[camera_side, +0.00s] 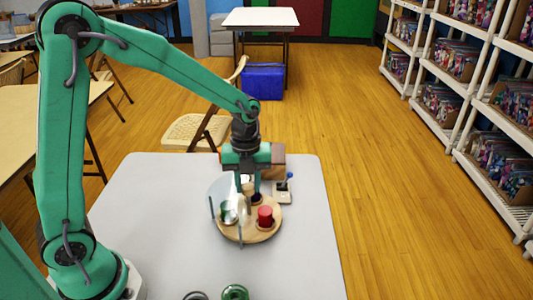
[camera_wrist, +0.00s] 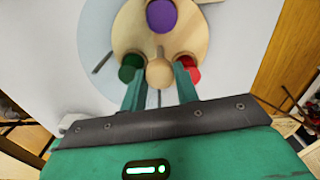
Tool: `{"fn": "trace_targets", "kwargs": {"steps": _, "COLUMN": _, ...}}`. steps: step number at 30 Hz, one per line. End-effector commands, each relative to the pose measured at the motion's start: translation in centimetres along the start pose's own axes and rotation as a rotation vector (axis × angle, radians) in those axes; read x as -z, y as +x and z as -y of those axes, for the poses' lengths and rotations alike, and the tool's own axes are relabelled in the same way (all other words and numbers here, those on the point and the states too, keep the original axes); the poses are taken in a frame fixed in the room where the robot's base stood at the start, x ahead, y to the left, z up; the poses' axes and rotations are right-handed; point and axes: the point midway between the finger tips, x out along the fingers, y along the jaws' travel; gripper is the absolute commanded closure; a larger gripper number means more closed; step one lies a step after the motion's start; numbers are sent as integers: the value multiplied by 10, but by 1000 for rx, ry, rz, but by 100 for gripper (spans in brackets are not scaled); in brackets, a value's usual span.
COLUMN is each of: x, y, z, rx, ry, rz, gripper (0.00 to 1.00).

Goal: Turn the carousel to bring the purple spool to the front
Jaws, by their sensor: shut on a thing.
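The carousel (camera_side: 243,232) is a round wooden disc on the pale table, also seen in the wrist view (camera_wrist: 140,45). A purple spool (camera_wrist: 176,15) stands on it at the top of the wrist view. A green spool (camera_wrist: 130,66) is at the left and a red spool (camera_wrist: 190,68) at the right, partly behind my fingers. In the side view the red spool (camera_side: 265,216) is at the right, the green spool (camera_side: 229,213) at the left. My gripper (camera_wrist: 160,78) is shut on the round wooden centre knob (camera_wrist: 159,71).
A clear curved guard (camera_side: 216,193) stands along the carousel's left side. A small box with a blue-tipped lever (camera_side: 284,190) sits just behind it to the right. A green ring-shaped thing (camera_side: 235,292) lies at the table's near edge. The table's right side is bare.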

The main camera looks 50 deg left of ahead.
Motion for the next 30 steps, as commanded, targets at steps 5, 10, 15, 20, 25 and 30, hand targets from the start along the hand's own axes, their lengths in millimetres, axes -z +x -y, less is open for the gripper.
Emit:
{"fn": "trace_targets", "kwargs": {"steps": 5, "x": 0, "y": -1, "z": 0, "rx": 0, "ry": 89, "rz": 0, "gripper": 100}}
{"fn": "trace_targets", "kwargs": {"steps": 10, "x": 0, "y": -1, "z": 0, "rx": 0, "ry": 173, "rz": 0, "gripper": 100}}
{"fn": "trace_targets", "kwargs": {"steps": 15, "x": 0, "y": -1, "z": 0, "rx": 1, "ry": 258, "rz": 0, "gripper": 100}}
{"fn": "trace_targets", "kwargs": {"steps": 20, "x": 0, "y": -1, "z": 0, "rx": 1, "ry": 338, "rz": 1, "gripper": 100}}
{"fn": "trace_targets", "kwargs": {"steps": 25, "x": 0, "y": -1, "z": 0, "rx": 0, "ry": 423, "rz": 1, "gripper": 100}}
{"fn": "trace_targets", "kwargs": {"steps": 30, "x": 0, "y": -1, "z": 0, "rx": 1, "ry": 508, "rz": 1, "gripper": 100}}
